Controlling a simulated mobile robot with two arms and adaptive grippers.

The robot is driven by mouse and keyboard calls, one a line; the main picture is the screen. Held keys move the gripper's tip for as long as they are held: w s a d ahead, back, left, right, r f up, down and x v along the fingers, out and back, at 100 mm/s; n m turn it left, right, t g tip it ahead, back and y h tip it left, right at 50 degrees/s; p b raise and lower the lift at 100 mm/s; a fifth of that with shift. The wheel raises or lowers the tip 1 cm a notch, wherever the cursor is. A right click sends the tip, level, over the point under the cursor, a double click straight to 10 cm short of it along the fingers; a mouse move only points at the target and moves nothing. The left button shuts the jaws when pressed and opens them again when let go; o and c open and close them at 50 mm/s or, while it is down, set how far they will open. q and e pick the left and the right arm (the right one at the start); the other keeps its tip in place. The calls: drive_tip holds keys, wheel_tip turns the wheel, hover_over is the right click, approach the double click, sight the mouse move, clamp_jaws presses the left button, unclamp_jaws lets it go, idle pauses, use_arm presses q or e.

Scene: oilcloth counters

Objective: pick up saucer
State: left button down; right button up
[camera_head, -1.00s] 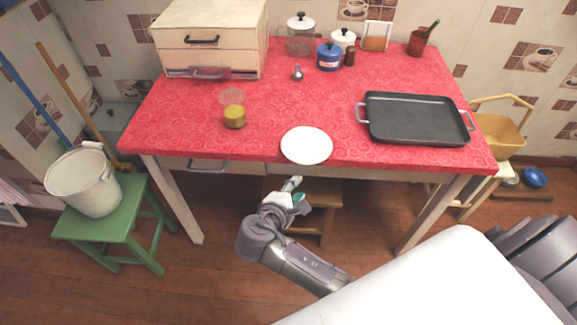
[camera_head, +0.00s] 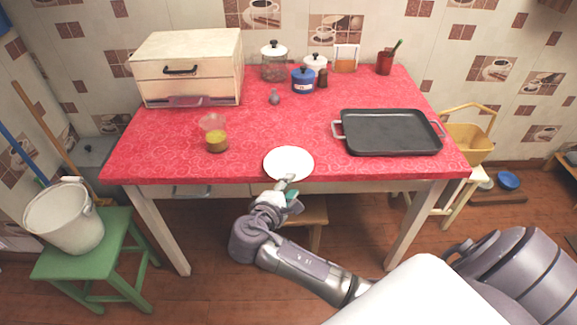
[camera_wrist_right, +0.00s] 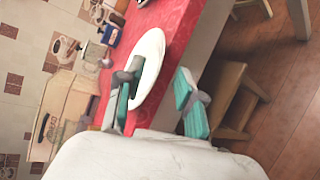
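The white saucer (camera_head: 289,162) lies flat at the front edge of the red table. My right gripper (camera_head: 288,186) is at the saucer's near rim in the head view, its fingertips overlapping that rim. In the right wrist view the gripper (camera_wrist_right: 158,92) has its teal-padded fingers spread apart. The saucer (camera_wrist_right: 151,50) shows there beyond and beside the left finger, which covers part of its rim. I cannot tell whether the finger touches it. My left gripper is not in view.
A black tray (camera_head: 390,132) lies right of the saucer on the red table (camera_head: 255,125). A wooden box (camera_head: 188,65), pots and jars are at the back. A stool (camera_head: 311,212) stands under the table edge.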

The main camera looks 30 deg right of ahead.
sight(296, 179)
drive_tip(key=x, duration=0.5)
drive_tip(key=shift+w+f, duration=0.1)
drive_tip(key=shift+f, duration=0.15)
clamp_jaws()
